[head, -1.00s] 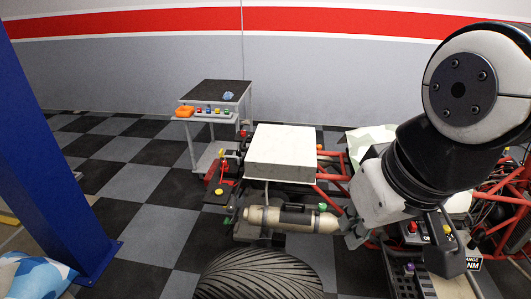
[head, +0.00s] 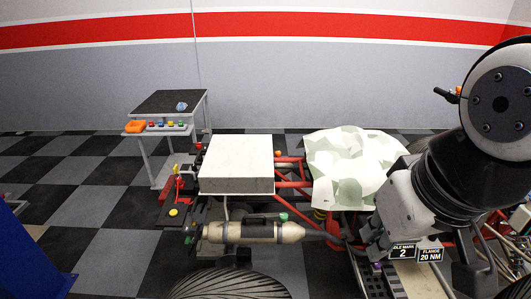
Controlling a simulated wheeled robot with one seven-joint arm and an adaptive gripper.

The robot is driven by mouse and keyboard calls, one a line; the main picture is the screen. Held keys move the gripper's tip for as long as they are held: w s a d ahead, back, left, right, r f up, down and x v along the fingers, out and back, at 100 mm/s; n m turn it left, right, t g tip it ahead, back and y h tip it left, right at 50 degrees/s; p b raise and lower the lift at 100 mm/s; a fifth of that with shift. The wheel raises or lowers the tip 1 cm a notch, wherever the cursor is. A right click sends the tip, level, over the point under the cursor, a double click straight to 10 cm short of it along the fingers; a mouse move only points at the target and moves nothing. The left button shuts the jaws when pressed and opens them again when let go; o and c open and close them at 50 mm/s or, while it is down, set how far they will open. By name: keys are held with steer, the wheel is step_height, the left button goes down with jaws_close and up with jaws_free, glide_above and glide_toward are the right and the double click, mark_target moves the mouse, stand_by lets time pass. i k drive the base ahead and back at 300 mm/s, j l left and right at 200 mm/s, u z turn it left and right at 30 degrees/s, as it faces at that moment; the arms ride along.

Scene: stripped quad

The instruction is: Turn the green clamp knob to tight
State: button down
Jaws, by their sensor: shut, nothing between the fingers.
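A green knob (head: 283,216) stands on top of the tan canister (head: 245,232), near its right end, on the stripped quad. A smaller green part (head: 187,240) shows at the canister's left end. I cannot tell from this view how far either is turned. My gripper (head: 368,246) is shut and empty, to the right of the canister and low over the red frame tubes. It is apart from the green knob, and its fingertips are partly lost against the dark frame.
A white box (head: 236,165) sits on the quad, and a pale patterned cloth (head: 350,160) drapes behind my gripper. A tyre (head: 230,285) lies in front. A trolley (head: 165,103) with coloured buttons stands back left. Labels (head: 403,252) sit beside my gripper.

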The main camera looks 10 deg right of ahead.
mark_target(283, 217)
steer(key=l+u, duration=0.15)
steer(key=l, duration=0.3)
steer(key=i+l+u, duration=0.15)
steer(key=u, duration=0.2)
steer(key=i+l+u, duration=0.15)
steer(key=l+u, duration=0.2)
steer(key=j, duration=0.05)
